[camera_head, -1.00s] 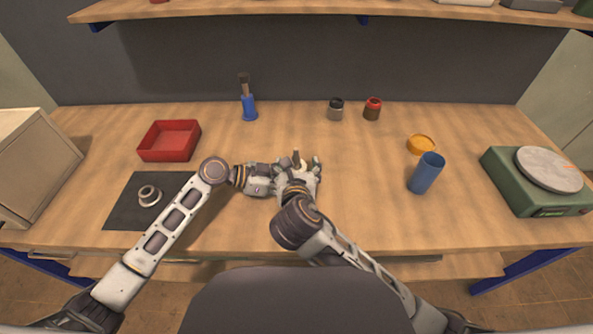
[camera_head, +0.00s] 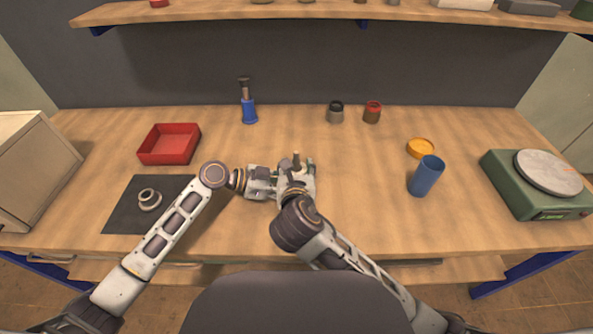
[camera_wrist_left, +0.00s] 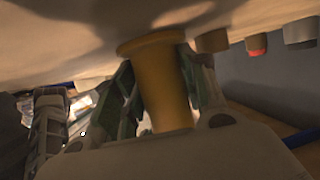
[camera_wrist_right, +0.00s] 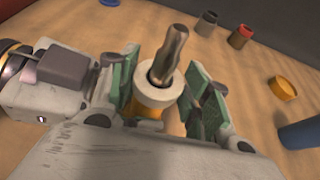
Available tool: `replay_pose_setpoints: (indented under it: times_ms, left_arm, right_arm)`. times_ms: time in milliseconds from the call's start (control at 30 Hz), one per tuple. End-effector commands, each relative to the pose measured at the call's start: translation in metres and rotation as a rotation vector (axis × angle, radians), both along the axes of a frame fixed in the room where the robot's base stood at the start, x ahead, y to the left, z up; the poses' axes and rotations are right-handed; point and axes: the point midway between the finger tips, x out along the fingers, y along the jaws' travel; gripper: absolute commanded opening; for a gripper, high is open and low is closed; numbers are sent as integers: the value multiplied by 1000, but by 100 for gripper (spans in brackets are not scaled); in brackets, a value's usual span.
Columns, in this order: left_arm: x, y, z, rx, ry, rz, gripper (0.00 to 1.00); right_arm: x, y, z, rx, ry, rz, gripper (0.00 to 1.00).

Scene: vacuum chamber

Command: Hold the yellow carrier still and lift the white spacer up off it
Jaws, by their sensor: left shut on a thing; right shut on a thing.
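The yellow carrier (camera_wrist_left: 160,90) stands between the green finger pads of my left gripper (camera_wrist_left: 158,95), which is shut on it. A little of its yellow body shows below the spacer in the right wrist view (camera_wrist_right: 147,111). The white spacer (camera_wrist_right: 158,93) is a ring on top of the carrier, with a metal peg (camera_wrist_right: 170,55) rising through its hole. My right gripper (camera_wrist_right: 162,98) is shut on the spacer, one pad on each side. In the head view the peg tip (camera_head: 296,158) shows between the right fingers (camera_head: 297,172); the carrier is hidden there.
A red tray (camera_head: 170,158) and a dark mat (camera_head: 122,215) with a grey ring part (camera_head: 149,199) lie left. A blue cup (camera_head: 425,176), an orange dish (camera_head: 420,148) and a green scale (camera_head: 535,199) stand right. Two small jars and a blue-handled tool stand behind.

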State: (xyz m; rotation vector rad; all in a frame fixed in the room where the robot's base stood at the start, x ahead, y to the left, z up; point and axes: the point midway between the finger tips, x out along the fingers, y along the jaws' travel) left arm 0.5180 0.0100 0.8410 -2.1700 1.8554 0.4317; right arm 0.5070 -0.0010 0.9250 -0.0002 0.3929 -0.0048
Motion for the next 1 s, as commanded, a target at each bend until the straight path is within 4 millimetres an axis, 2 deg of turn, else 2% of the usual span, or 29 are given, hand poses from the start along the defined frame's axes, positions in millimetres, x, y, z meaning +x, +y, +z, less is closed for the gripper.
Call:
replay_pose_setpoints:
  times_ms: [1000]
  left_arm:
    - [0,0,-1,1,1,0,20]
  right_arm:
    - [0,0,38,2,-1,-1,26]
